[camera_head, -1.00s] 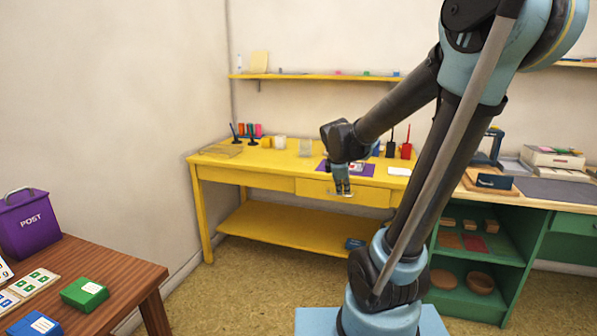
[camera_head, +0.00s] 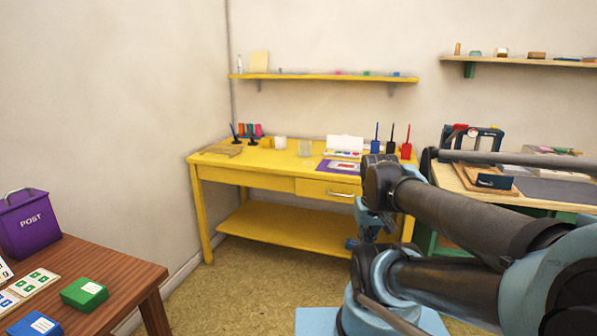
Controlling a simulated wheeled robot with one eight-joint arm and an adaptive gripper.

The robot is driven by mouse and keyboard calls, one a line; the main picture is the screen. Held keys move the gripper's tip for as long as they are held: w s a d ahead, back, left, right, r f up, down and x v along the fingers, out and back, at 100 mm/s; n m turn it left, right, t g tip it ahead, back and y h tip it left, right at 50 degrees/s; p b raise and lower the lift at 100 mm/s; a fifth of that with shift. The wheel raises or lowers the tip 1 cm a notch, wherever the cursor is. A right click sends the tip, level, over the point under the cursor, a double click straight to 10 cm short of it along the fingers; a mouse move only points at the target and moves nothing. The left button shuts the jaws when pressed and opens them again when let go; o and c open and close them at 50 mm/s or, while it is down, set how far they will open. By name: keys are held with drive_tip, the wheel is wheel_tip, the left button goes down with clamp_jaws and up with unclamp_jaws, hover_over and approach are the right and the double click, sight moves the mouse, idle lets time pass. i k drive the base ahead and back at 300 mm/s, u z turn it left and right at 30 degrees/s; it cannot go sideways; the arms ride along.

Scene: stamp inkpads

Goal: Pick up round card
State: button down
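I cannot make out a round card in this view. A purple mat (camera_head: 325,168) lies on the yellow table (camera_head: 262,161) with a pale card or sheet (camera_head: 346,166) on it, too small to tell its shape. My gripper (camera_head: 369,235) hangs pointing down in front of the yellow table's right end, below the tabletop level in the picture. It is small and partly dark, so its fingers do not show whether they are open or shut. No held thing can be made out.
A brown table (camera_head: 115,277) at left holds a green inkpad (camera_head: 84,293), a blue inkpad (camera_head: 36,324) and a purple post box (camera_head: 30,222). Floor between is clear.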

sight(335, 165)
drive_tip(key=u, duration=0.05)
drive_tip(key=k, duration=0.4)
drive_tip(key=z, duration=0.6)
drive_tip(key=i, duration=1.4)
